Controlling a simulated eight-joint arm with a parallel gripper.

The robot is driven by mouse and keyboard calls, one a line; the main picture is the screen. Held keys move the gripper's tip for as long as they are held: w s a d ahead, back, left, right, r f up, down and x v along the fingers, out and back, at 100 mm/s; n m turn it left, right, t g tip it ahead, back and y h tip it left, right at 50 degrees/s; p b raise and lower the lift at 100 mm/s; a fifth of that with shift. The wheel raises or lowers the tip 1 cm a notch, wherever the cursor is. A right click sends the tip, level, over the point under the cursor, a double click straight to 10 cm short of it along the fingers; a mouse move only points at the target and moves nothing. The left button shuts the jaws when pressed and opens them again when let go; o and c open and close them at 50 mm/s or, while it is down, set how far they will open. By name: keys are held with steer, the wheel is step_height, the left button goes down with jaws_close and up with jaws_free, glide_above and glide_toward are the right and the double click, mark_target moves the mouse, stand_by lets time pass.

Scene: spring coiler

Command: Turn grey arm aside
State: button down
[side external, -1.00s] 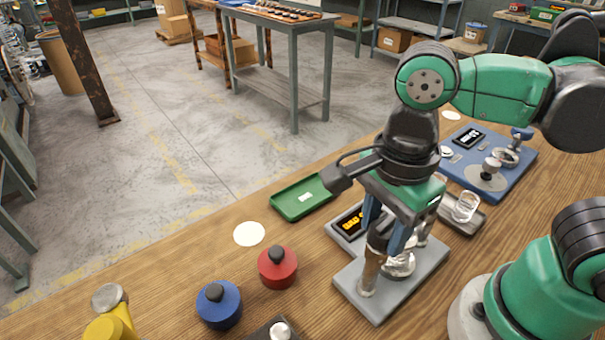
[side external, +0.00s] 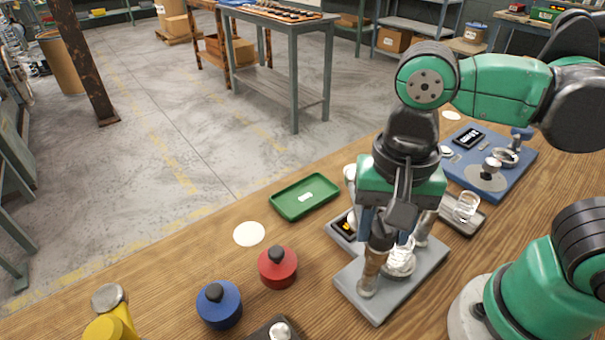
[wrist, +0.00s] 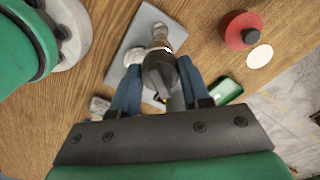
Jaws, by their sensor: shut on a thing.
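The coiler stands on a grey base plate (side external: 432,262), also seen in the wrist view (wrist: 124,57). My gripper (side external: 380,238) is over it, pointing down, with its blue fingers around the top of an upright part. In the wrist view my gripper (wrist: 158,84) has a dark grey piece, which I take for the grey arm (wrist: 158,70), between its fingers. The fingers and wrist hide most of the arm in the side view. A brown post (side external: 371,272) stands under the fingers. A shiny silver round part (side external: 400,262) is beside it.
A display box (side external: 345,226) sits behind the plate. A green tray (side external: 305,197), red weight (side external: 277,267) and blue weight (side external: 218,305) are to the left. A glass on a dark tray (side external: 466,208) and a blue board (side external: 510,170) are to the right.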

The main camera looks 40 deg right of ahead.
steer(key=n, duration=0.6)
steer(key=shift+n, duration=0.4)
stand_by(0.4)
steer(key=shift+c, duration=2.1)
jaws_free()
steer(key=shift+r, duration=2.85)
